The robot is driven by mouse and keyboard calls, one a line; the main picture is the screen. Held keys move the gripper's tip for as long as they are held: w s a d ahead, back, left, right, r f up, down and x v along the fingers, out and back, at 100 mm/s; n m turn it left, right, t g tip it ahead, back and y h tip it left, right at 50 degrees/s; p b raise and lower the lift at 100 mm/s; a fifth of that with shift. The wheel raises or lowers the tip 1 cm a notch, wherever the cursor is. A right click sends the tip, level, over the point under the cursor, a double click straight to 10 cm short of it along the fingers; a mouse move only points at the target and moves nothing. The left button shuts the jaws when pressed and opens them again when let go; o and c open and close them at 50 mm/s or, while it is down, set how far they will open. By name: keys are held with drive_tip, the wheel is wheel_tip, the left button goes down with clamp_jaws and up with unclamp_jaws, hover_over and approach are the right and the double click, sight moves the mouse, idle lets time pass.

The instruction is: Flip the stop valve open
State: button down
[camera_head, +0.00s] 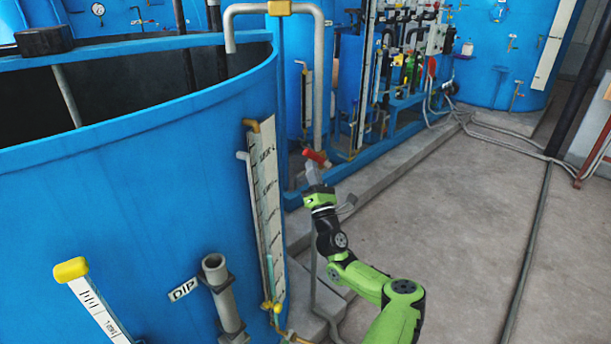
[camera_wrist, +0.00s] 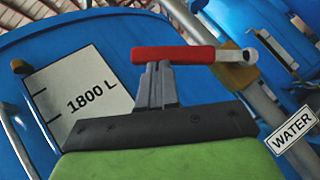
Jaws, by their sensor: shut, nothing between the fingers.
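The stop valve's red lever (camera_head: 317,157) shows in the head view just above my gripper's tip, beside the blue tank. In the wrist view the red lever (camera_wrist: 185,53) lies nearly level across the upper middle, with its metal end (camera_wrist: 237,56) at the right by a pipe. My gripper (camera_head: 310,170) is shut and empty. In the wrist view its grey fingertips (camera_wrist: 157,68) are together just at the lever's lower edge. I cannot tell whether they touch it.
A large open blue tank (camera_head: 140,190) fills the left, with a level scale (camera_head: 266,195) on its side. In the wrist view an 1800 L plate (camera_wrist: 85,95) is left and a WATER label (camera_wrist: 293,130) right. The concrete floor (camera_head: 450,240) at right is largely clear.

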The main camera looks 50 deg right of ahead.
drive_tip(key=d+r+m+g+h+p, duration=0.1)
drive_tip(key=d+r+m+p, duration=0.1)
drive_tip(key=d+r+p, duration=0.3)
drive_tip(key=shift+s+d+r+m, duration=0.3)
drive_tip(key=shift+d+r, duration=0.35)
idle(0.4)
